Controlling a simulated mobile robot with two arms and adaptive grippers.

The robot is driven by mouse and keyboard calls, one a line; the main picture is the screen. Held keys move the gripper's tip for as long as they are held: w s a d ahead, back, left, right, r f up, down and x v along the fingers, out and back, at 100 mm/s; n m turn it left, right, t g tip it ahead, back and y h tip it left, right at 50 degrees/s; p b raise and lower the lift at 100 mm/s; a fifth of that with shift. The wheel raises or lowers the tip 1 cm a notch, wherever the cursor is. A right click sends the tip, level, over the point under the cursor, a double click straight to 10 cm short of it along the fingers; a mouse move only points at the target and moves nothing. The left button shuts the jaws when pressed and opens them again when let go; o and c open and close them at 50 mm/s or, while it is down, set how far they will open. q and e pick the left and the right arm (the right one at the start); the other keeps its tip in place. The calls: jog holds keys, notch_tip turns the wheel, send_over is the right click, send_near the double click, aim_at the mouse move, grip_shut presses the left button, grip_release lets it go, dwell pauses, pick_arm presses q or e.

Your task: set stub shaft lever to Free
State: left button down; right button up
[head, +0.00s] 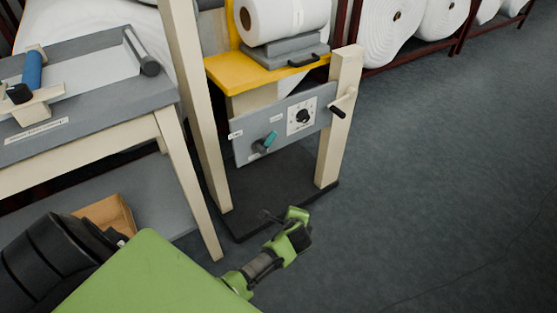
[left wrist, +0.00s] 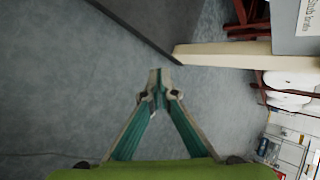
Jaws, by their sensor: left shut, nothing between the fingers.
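A teal-handled lever (head: 265,143) sits low on the grey panel (head: 246,153) of the wooden stand, its handle tilted up to the right. A small white label (head: 236,134) lies to its left; its text is too small to read. My left gripper (head: 266,215) is in front of the stand, below the panel in the picture and apart from the lever. In the left wrist view its fingers (left wrist: 158,77) are shut with nothing between them. That view shows a panel corner with a label reading "Stub brake" (left wrist: 305,17), but not the lever. My right gripper is not in view.
A dial (head: 302,116) and a black-handled crank (head: 338,112) are right of the lever. A yellow shelf (head: 228,74) carries a white roll (head: 282,18). A grey-topped table (head: 110,100) stands left. Open floor (head: 430,190) lies right.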

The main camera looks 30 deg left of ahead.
pick_arm(q)
jog(key=w+a+r+m+t+y+b, duration=0.1)
jog(key=w+a+r+y+b, duration=0.1)
jog(key=r, duration=0.6)
jog(key=w+a+r+t+y+b, duration=0.1)
jog(key=w+a+r+y+b, duration=0.1)
jog(key=w+r+b, duration=0.3)
notch_tip(320, 180, up, 4)
jog(key=shift+w+a+r+m+t+y, duration=0.3)
jog(key=shift+a+m+y, duration=0.1)
jog(key=shift+a, duration=0.35)
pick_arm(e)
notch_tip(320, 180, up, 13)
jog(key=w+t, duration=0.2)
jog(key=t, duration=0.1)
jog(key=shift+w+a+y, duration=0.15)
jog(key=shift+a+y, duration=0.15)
pick_arm(q)
jog(key=shift+f, duration=0.1)
